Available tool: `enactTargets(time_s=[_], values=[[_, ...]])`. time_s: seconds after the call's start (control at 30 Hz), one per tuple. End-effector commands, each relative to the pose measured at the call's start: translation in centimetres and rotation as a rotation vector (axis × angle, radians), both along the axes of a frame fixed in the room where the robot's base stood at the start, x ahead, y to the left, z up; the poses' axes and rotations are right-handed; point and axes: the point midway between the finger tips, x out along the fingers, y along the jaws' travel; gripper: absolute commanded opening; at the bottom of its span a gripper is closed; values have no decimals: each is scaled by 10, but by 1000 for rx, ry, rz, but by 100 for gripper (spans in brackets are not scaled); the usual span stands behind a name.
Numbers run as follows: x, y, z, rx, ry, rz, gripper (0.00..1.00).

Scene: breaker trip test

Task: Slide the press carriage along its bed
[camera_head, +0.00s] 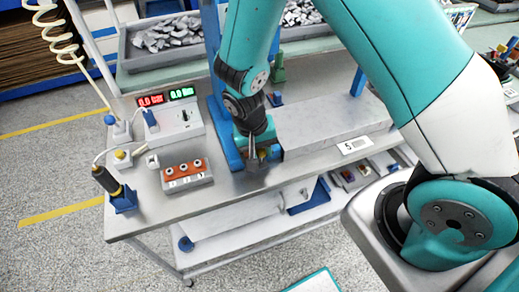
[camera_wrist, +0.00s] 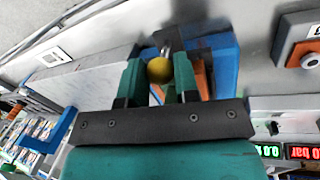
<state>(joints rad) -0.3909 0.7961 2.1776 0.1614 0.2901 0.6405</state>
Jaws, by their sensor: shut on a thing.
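My gripper (camera_head: 262,158) reaches down at the front of the bench, beside a blue upright frame (camera_head: 222,110). In the wrist view my gripper (camera_wrist: 159,82) is shut on a yellow ball knob (camera_wrist: 159,70) on a short metal stem, between its two green fingers. A blue part (camera_wrist: 222,65) with orange pieces lies just behind the knob; it looks like the press carriage, but the fingers hide much of it. A long pale grey block (camera_head: 325,122), seemingly the bed, runs right from the gripper. It also shows in the wrist view (camera_wrist: 85,82).
A control box (camera_head: 178,122) with red and green displays stands left. An orange-topped three-button box (camera_head: 186,174) sits at the front. A black-handled tool in a blue holder (camera_head: 123,200) stands at the left corner. Trays of grey pieces (camera_head: 165,40) are at the back.

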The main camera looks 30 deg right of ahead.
Motion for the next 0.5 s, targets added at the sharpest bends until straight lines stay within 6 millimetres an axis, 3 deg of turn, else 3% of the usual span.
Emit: enactTargets(time_s=[0.27, 0.3, 0.4, 0.5], values=[[2, 5, 1, 12, -5, 6, 0], [2, 6, 1, 13, -5, 7, 34], [2, 5, 1, 12, -5, 6, 54], [1, 4, 1, 10, -4, 6, 54]])
